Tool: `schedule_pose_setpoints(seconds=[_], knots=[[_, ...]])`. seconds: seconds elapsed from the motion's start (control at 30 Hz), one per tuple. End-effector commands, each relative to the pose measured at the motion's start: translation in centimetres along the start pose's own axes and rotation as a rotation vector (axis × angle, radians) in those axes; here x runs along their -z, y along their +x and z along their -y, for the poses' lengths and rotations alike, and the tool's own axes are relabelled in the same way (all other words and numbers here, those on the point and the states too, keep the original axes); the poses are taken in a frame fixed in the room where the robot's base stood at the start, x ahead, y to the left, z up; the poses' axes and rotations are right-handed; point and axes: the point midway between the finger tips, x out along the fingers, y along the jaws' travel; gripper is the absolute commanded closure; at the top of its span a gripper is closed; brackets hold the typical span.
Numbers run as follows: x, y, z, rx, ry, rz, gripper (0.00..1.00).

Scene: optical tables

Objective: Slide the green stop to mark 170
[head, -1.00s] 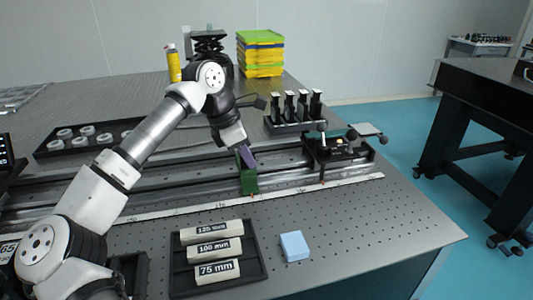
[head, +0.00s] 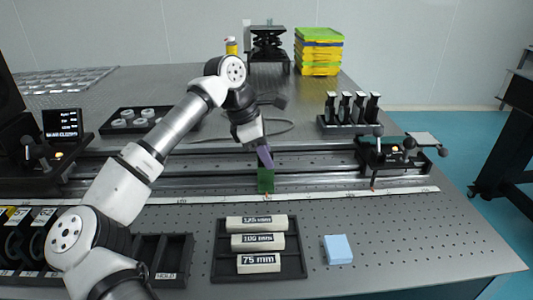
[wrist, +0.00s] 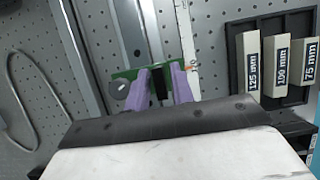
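The green stop (head: 265,180) sits on the long rail (head: 330,180), just behind the white scale strip (head: 380,193), to the right of the 150 label. A small red pointer shows at its foot. My gripper (head: 265,160) points down at the stop from above, its purple fingers at the stop's top. In the wrist view the fingers (wrist: 161,88) stand a little apart in front of the green stop (wrist: 124,75), with a dark strip between them. I cannot tell whether they press on any part of it. The scale's numbers near the stop are too small to read.
A dark carriage with knobs (head: 400,153) sits on the rail's right end. A tray of labelled blocks (head: 218,262) and a light blue block (head: 338,249) lie in front. Black holders (head: 350,110) stand behind. The rail between stop and carriage looks clear.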

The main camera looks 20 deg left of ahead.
Motion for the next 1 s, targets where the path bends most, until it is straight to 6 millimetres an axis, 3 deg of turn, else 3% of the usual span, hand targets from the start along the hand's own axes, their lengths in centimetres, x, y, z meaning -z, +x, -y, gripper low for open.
schedule_pose_setpoints(seconds=[0.33, 0.47, 1.0], knots=[[0.0, -0.1, 0.0, -0.001, 0.000, 0.001, 0.67], [0.0, -1.0, -0.1, -0.003, -0.001, 0.000, 0.67], [-0.1, -12.1, 0.0, -0.002, -0.001, 0.000, 0.67]])
